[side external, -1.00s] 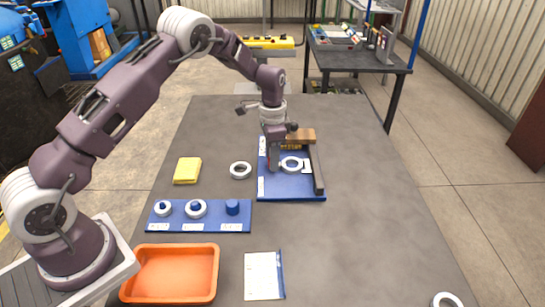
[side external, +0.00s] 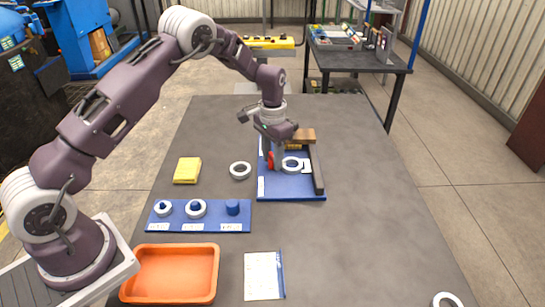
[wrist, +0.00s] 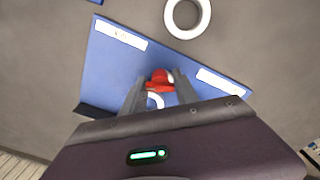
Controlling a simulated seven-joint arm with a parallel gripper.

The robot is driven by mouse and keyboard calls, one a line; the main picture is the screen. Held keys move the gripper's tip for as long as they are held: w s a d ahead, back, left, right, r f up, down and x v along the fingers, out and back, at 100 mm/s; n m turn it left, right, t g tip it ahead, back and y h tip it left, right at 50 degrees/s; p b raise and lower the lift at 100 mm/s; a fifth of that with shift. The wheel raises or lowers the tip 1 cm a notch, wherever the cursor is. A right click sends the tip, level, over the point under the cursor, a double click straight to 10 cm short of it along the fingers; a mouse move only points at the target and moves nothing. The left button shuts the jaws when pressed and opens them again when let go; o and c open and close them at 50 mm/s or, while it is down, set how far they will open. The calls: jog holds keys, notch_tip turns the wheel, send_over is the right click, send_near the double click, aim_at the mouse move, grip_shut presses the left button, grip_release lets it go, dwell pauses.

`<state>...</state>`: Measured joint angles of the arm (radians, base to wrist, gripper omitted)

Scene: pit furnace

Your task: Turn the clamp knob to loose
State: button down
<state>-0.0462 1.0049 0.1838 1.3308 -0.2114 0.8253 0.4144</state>
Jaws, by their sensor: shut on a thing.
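The clamp knob is red and shows between my fingers in the wrist view (wrist: 160,80) and beside them in the side view (side external: 271,160). My gripper (wrist: 158,88) points down and is shut on the red knob; in the side view its fingers (side external: 275,160) are over the left part of the blue fixture board (side external: 290,191). A white ring (side external: 292,164) lies on the board right beside the knob. My fingers partly hide the knob, and its pointing direction against the labels is not readable.
A brown block (side external: 304,135) and a dark bar (side external: 317,172) edge the board. A loose ring (side external: 240,170), a yellow cloth (side external: 187,170), a blue peg board (side external: 170,226) and an orange tray (side external: 215,270) lie to the left and front. The table's right side is mostly clear.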

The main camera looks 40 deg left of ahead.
aim_at(272, 155)
jog(key=c, duration=1.2)
grip_release()
jog(key=shift+r, duration=0.15)
notch_tip(272, 155, up, 7)
jog(key=shift+f, duration=0.1)
